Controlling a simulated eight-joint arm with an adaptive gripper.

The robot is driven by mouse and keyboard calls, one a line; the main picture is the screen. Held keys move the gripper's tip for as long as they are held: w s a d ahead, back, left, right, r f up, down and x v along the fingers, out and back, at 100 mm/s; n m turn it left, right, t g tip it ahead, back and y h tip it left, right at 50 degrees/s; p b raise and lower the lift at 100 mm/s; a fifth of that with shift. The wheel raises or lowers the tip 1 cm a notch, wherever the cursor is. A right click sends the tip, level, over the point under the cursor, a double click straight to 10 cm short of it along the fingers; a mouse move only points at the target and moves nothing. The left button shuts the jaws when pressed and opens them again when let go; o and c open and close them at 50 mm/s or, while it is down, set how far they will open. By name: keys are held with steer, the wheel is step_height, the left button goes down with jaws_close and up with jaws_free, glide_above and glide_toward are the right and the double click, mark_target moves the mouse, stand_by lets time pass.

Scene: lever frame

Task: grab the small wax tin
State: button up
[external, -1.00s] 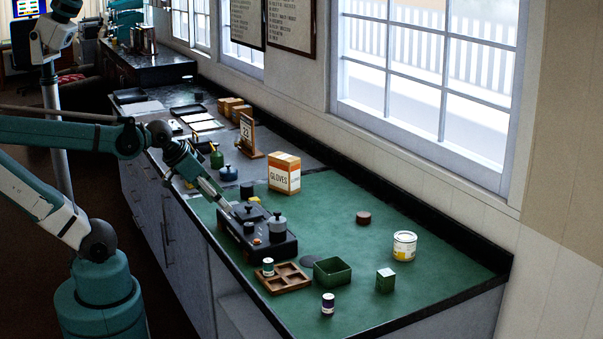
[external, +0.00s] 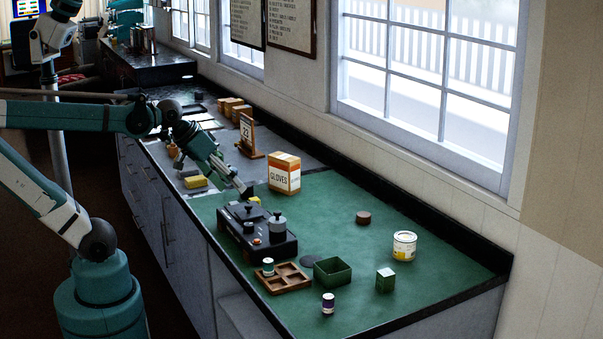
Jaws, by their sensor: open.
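No label marks a wax tin. A small, low, round brown piece (external: 363,218) that could be it lies alone on the green mat towards the window in the external view. A larger white and yellow can (external: 404,246) stands to its lower right. My gripper (external: 246,192) is open, above the far left part of the green mat, behind the black device and well to the left of the brown piece. Its fingers are small in this view, and I see nothing between them.
A black device with knobs (external: 257,237) stands below my gripper. A GLOVES box (external: 285,173) stands to its right. A wooden tray (external: 284,283), green open box (external: 332,271), green block (external: 385,280) and small jar (external: 328,304) are nearer. The mat around the brown piece is clear.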

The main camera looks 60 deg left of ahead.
steer(key=w+d+r+n+h+p, duration=0.1)
steer(key=w+d+r+n+h, duration=0.1)
steer(key=w+d+n, duration=0.55)
steer(key=w+d+r+n+h, duration=0.1)
steer(key=w+d+n+h, duration=0.3)
steer(key=w, duration=0.7)
steer(key=n+h+p, duration=0.2)
steer(key=n+h, duration=0.3)
steer(key=n, duration=0.6)
glide_above(396, 234)
steer(key=s+a, duration=0.2)
steer(key=a, duration=0.1)
step_height(396, 234, down, 5)
steer(key=f, duration=1.1)
steer(key=shift+a+f, duration=0.2)
steer(key=shift+f, duration=0.7)
steer(key=shift+b+x, duration=0.3)
steer(key=shift+x, duration=1)
steer(key=shift+f, duration=0.1)
